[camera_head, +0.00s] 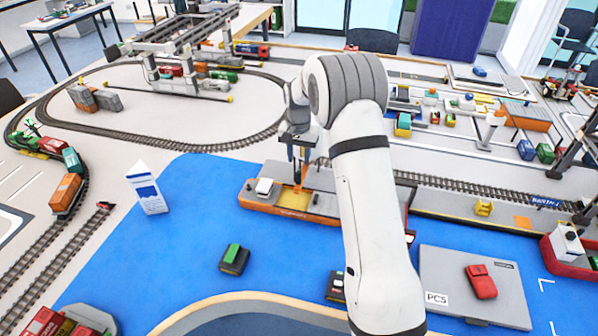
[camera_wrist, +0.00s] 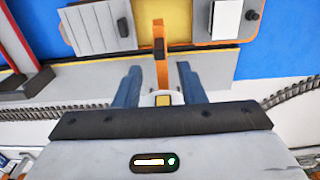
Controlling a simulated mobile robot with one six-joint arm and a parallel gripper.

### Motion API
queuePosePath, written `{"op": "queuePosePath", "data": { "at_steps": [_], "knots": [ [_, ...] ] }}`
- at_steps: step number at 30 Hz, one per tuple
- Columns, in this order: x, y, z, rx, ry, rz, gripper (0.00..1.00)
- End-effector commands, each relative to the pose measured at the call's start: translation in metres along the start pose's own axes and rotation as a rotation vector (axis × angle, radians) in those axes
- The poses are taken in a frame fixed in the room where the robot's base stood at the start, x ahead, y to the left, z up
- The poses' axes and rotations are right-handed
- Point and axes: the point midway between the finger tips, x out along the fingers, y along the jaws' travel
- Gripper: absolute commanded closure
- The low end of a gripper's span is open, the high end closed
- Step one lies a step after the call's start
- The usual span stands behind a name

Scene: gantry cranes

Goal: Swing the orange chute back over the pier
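The orange chute (camera_wrist: 162,72) is a narrow orange bar in the wrist view. It reaches from between my fingers, across the pier's yellow edge line, over the barge's yellow hold. A small dark piece sits on it. In the head view a short orange part of the chute (camera_head: 298,174) shows below my gripper (camera_head: 299,152). The two blue fingers of my gripper (camera_wrist: 160,84) stand apart, one on each side of the chute, with a gap on both sides. The pier (camera_wrist: 232,86) is grey. The barge (camera_head: 290,213) lies alongside it. My gripper's body hides the chute's near end.
A white hatch (camera_head: 264,187) sits on the barge. Train tracks (camera_wrist: 282,98) run along the pier. A red-and-grey frame (camera_wrist: 18,50) stands on the left in the wrist view. A white milk-carton-like block (camera_head: 147,190) and a dark boat (camera_head: 234,259) are on the blue mat.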

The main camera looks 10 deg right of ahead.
Motion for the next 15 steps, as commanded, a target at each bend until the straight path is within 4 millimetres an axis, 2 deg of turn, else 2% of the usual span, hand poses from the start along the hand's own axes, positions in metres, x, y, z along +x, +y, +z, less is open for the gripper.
{"op": "queuePosePath", "data": {
  "at_steps": [9, 15],
  "knots": [
    [0.047, 0.001, 0.001, -0.001, -0.004, 0.002, 0.64],
    [0.069, 0.001, 0.001, -0.001, -0.001, 0.001, 0.64]
  ]
}}
